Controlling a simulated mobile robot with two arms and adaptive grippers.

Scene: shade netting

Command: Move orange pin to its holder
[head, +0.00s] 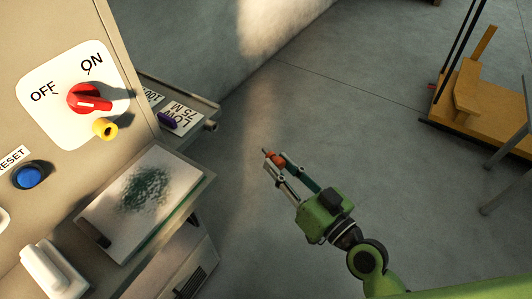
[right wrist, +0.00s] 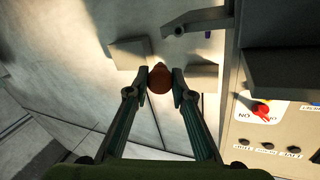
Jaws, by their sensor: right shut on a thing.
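The orange pin (head: 272,157) is between the fingertips of my right gripper (head: 277,163), which is shut on it. In the right wrist view the pin (right wrist: 160,78) shows as a round, dark orange end between the two fingertips (right wrist: 160,86). The pin is in the air, to the right of the machine and apart from it. A small shelf (head: 209,108) sticks out from the machine's far side. It carries a label reading LOW 75 M (head: 181,115) and a purple pin (head: 167,120). I cannot tell which spot is the orange pin's holder. My left gripper is not in view.
The grey machine has a red ON/OFF knob (head: 88,98), a yellow part (head: 105,128) and a blue RESET button (head: 29,175). A lower ledge holds a board with green netting (head: 145,190). A wooden cart (head: 470,100) stands far right. The floor between is clear.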

